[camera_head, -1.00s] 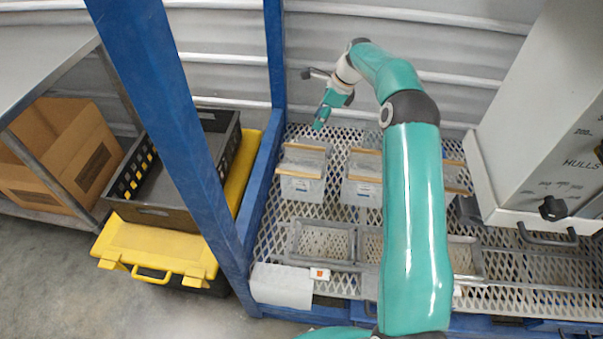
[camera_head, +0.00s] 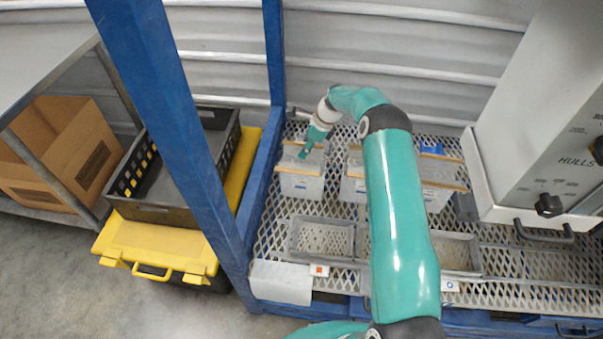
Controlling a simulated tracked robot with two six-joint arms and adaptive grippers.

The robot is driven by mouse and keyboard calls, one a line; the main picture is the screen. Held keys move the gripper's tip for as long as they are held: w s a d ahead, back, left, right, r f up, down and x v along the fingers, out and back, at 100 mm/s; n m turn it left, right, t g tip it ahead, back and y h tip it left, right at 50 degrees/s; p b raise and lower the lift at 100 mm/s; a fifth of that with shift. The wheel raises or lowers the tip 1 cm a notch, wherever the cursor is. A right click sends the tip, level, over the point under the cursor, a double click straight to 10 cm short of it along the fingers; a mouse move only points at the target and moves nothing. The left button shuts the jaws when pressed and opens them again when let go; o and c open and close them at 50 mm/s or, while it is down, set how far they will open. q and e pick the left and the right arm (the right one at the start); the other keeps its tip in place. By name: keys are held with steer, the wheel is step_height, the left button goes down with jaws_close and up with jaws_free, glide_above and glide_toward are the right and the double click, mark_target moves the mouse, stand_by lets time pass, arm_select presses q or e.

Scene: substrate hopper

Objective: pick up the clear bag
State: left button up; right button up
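A clear bag (camera_head: 301,186) with a white label and a wooden strip along its top stands upright at the left of the mesh shelf. My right gripper (camera_head: 304,153) points down at the top of this bag, over or at its wooden strip. I cannot tell whether it touches the bag, and the fingers are too small to read as open or shut. More clear bags (camera_head: 354,187) of the same kind stand to the right, partly hidden by my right arm. My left gripper is not in view.
Shallow grey trays (camera_head: 291,239) lie on the mesh shelf (camera_head: 268,229) in front of the bags. A blue post (camera_head: 171,110) stands left. Beyond it a black crate (camera_head: 165,214) sits on a yellow case (camera_head: 150,245). A white hopper (camera_head: 528,150) is at the right.

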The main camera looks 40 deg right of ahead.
steer(key=shift+w+a+f, duration=0.2)
steer(key=shift+w+f, duration=0.1)
steer(key=shift+f, duration=0.3)
steer(key=shift+f, duration=0.25)
stand_by(0.3)
jaws_close()
steer(key=shift+s, duration=0.1)
